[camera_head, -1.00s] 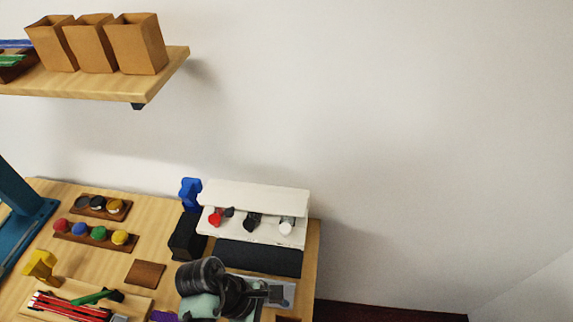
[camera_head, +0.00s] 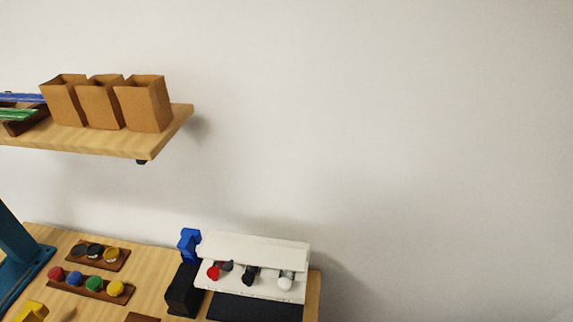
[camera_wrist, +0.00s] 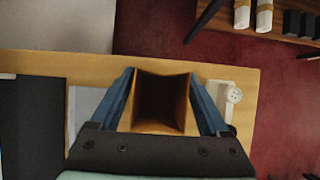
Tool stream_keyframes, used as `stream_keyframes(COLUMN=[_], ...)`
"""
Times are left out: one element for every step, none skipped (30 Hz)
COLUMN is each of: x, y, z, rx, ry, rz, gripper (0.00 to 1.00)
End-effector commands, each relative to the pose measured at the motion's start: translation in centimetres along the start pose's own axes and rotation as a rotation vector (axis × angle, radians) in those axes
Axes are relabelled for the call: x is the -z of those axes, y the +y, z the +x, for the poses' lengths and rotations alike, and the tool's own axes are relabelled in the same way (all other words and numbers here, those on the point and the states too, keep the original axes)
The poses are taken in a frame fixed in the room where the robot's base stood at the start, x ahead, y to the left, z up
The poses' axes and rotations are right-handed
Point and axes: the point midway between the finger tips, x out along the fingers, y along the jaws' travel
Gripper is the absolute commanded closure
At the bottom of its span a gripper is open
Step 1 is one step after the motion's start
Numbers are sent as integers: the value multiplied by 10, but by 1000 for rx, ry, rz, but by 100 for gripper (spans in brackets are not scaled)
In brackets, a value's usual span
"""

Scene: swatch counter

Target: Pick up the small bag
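The small bag (camera_wrist: 161,101) is a brown, open-topped paper bag seen from above in the wrist view, its inside dark. My gripper (camera_wrist: 161,78) has one blue finger on each side of it. Both fingers lie flush against the bag's sides, with no gap that I can make out. The bag's lower part and base are hidden, so I cannot tell whether it touches the wooden surface. Neither my gripper nor this bag shows in the head view now.
Three brown bags (camera_head: 142,104) stand on a wall shelf (camera_head: 150,144). On the counter (camera_head: 145,262) are trays of colored knobs (camera_head: 95,284), a blue object (camera_head: 188,245), and a white stand (camera_head: 255,249). A button-marked white piece (camera_wrist: 233,95) lies right of my gripper.

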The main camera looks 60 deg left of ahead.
Motion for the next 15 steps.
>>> stream_keyframes(x=[0,0,0,0,0,0,0,0,0,0,0,0,0,0,0], y=[0,0,0,0,0,0,0,0,0,0,0,0,0,0,0], z=[0,0,0,0,0,0,0,0,0,0,0,0,0,0,0], rx=[0,0,0,0,0,0,0,0,0,0,0,0,0,0,0], ry=[0,0,0,0,0,0,0,0,0,0,0,0,0,0,0], rz=[0,0,0,0,0,0,0,0,0,0,0,0,0,0,0], gripper=[31,37,44,49,55,62,67,73,80,85,90,90,90,90,90])
